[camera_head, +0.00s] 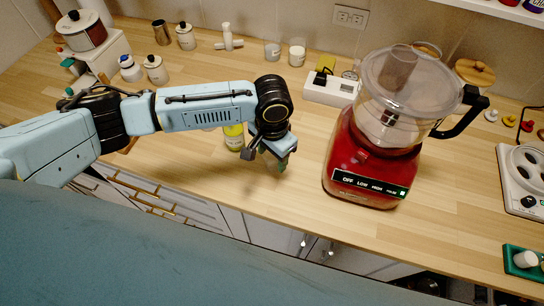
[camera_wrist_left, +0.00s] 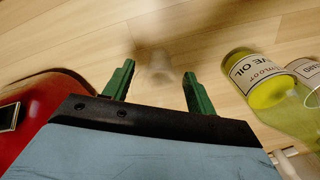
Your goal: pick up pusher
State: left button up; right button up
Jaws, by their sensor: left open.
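My left gripper (camera_head: 281,162) is low over the wooden counter, between the bottle and the red food processor (camera_head: 371,155), with its green fingers pointing down. In the left wrist view the fingers (camera_wrist_left: 157,85) are open and apart. A small, pale, blurred object (camera_wrist_left: 157,64), which may be the pusher, shows between and just beyond the fingertips. I cannot tell whether it is touched, and in the head view the gripper hides that spot. A clear feed tube (camera_head: 397,68) rises from the food processor's lid. My right gripper is not in view.
Yellow-green oil bottles (camera_wrist_left: 262,80) stand close to the gripper on one side, the food processor on the other. A white power strip (camera_head: 330,90), jars and cups (camera_head: 297,55) are along the back. A white appliance (camera_head: 525,180) stands at the right. The counter's front edge is near.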

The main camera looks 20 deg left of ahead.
pick_arm(q)
jog(key=c, duration=0.7)
